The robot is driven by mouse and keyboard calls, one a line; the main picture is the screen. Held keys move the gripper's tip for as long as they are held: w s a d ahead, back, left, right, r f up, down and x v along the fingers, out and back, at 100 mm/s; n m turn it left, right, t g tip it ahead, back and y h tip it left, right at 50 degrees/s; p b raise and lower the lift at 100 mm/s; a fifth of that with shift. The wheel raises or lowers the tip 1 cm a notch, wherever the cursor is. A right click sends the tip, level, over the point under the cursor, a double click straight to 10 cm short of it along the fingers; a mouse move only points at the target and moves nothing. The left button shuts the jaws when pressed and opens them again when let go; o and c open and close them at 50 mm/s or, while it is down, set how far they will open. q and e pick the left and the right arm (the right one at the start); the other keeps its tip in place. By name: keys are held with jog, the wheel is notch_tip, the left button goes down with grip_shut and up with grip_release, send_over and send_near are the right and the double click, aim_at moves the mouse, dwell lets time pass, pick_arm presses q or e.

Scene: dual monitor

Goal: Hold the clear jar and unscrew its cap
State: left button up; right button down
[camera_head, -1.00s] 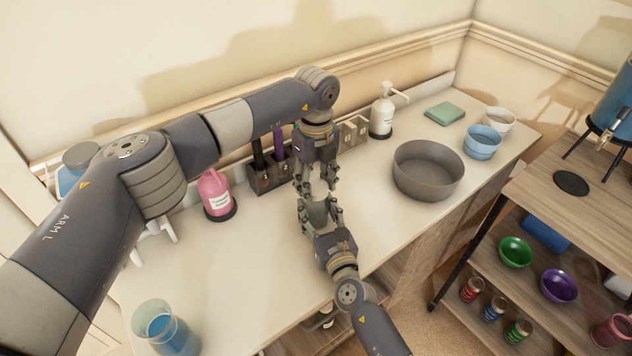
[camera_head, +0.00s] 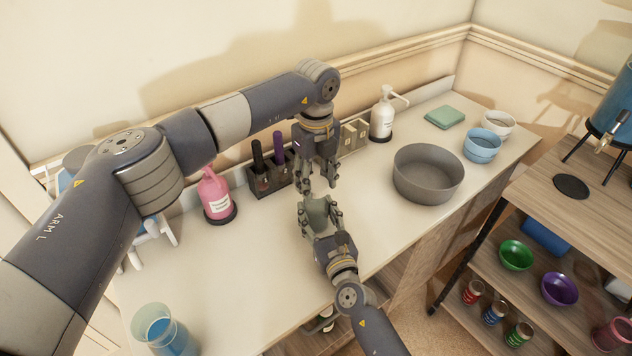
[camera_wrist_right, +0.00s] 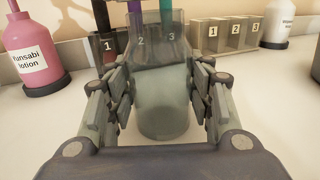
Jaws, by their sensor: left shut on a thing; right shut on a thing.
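The clear jar (camera_wrist_right: 160,105) stands upright between the fingers of my right gripper (camera_wrist_right: 160,108), which is shut on its sides; its top shows no cap in the right wrist view. In the head view the jar (camera_head: 319,209) is just below my left gripper (camera_head: 318,186), which points down from above and is shut. The cap is hardly visible between the left fingers, which hide it. The left fingers sit above the jar's mouth, and they do not show in the right wrist view.
A dark numbered holder (camera_head: 268,180) with bottles stands behind the jar, beside a pink lotion bottle (camera_head: 214,194). A beige numbered holder (camera_head: 352,135), a white pump bottle (camera_head: 382,118) and a grey basin (camera_head: 427,174) are to the right. A beaker of blue liquid (camera_head: 165,330) stands front left.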

aim_at(316, 183)
pick_arm(q)
jog(key=shift+r, duration=0.2)
jog(key=shift+r, duration=1.9)
pick_arm(e)
jog(key=c, duration=0.7)
grip_release()
jog(key=shift+s, duration=0.15)
